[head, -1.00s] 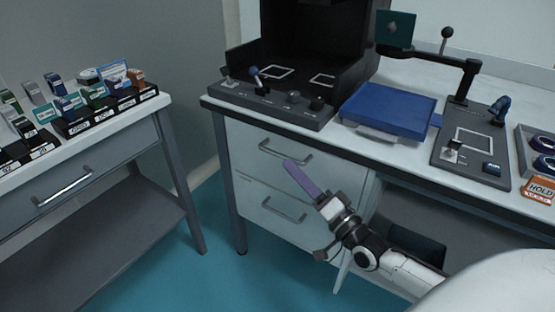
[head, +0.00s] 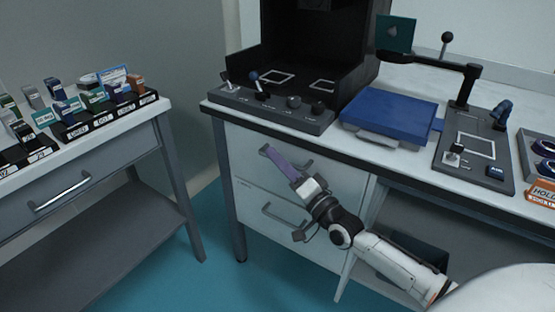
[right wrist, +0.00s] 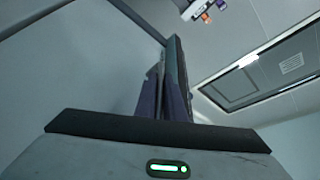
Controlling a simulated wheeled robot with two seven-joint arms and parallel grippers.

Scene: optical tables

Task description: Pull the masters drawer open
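Two light grey drawers sit under the right-hand table in the head view. The upper drawer (head: 338,172) looks shut, and its bar handle (head: 307,165) is partly hidden behind my right gripper (head: 268,151). The lower drawer also looks shut, and its handle (head: 272,214) is partly beside my wrist. I can read no name on either front. My right gripper's purple fingers lie across the upper handle; whether they touch it is unclear. The right wrist view shows the fingers (right wrist: 163,98) close together, but not clearly whether anything is between them. My left gripper is not in view.
A blue-lidded box (head: 388,112), a black booth (head: 300,50) and a control panel (head: 472,150) stand on the right table. The left table (head: 165,103) carries several small labelled boxes and has its own drawer (head: 100,182). Blue floor (head: 215,270) is open between the tables.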

